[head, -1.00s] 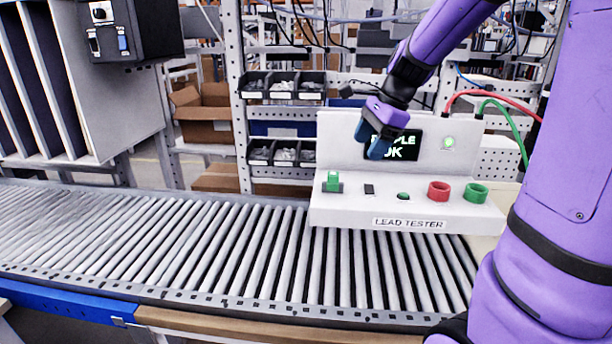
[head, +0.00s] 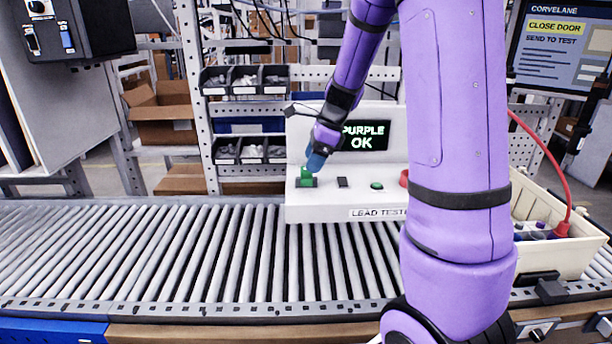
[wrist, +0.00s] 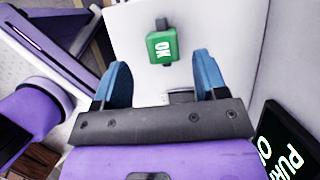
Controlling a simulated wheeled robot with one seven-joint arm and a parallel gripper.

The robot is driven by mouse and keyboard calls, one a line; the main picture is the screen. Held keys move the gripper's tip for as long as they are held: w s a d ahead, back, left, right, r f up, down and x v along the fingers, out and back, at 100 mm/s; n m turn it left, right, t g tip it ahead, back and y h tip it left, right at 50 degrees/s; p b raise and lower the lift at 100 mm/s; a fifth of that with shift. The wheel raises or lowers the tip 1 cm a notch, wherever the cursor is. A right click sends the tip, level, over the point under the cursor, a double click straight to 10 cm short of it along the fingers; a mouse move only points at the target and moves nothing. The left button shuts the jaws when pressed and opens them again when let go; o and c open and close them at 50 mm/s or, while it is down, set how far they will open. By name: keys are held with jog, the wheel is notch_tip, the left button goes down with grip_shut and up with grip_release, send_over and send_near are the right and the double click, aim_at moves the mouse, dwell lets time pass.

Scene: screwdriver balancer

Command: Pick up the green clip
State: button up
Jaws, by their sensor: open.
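The green clip (head: 306,174) stands at the left end of the white lead tester's ledge (head: 326,206). In the wrist view the clip (wrist: 162,47) is a green block with a white "OK" on its face, on a dark mount. My gripper (head: 316,161) is just above and to the right of the clip in the head view. In the wrist view the open blue fingers of my gripper (wrist: 162,78) stand apart, with the clip centred beyond their tips. Nothing is between the fingers. In the head view the fingers partly overlap the clip's top.
The tester's display (head: 364,136) reads "PURPLE OK". A dark switch (head: 342,182) and a green button (head: 377,186) sit right of the clip. A roller conveyor (head: 180,250) runs in front. A cream crate (head: 560,262) with a red cable (head: 556,160) stands at the right.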

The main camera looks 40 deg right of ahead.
aim_at(306, 172)
jog(key=x, duration=0.5)
jog(key=shift+w+d, duration=0.1)
jog(key=shift+w, duration=0.1)
jog(key=shift+r, duration=0.1)
jog(key=c, duration=1.1)
